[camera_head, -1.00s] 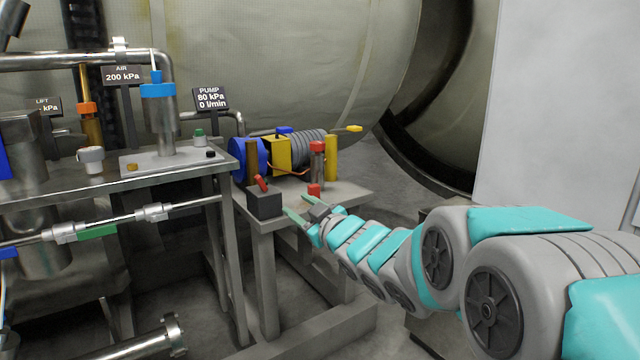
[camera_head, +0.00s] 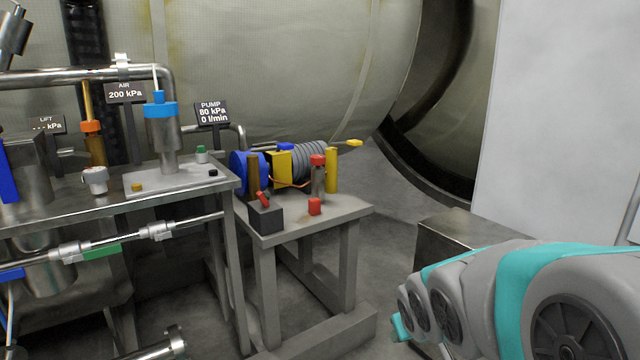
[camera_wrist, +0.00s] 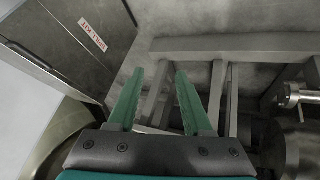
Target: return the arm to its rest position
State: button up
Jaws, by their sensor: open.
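My gripper (camera_wrist: 160,95) shows in the wrist view with its two green fingers apart and nothing between them. Past the fingers are the grey frame legs of a stand and the floor. In the head view my arm is folded low at the right, and the gripper itself is hidden or nearly so at the lower edge. The arm is clear of the small pump table (camera_head: 335,212), with floor between them.
The pump table bears a blue and yellow pump (camera_head: 283,165), a black switch box (camera_head: 266,218) and a red knob (camera_head: 315,207). A metal box (camera_head: 465,235) stands just behind my arm. A pipework bench (camera_head: 90,208) is at the left.

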jog(key=s+a+f+m+g+y+p, duration=0.1)
jog(key=s+g, duration=0.7)
jog(key=s, duration=1.9)
jog(key=shift+s+a+f+m+g+p, duration=0.15)
jog(key=shift+s+f+m+g+p, duration=0.2)
jog(key=shift+m+p, duration=0.55)
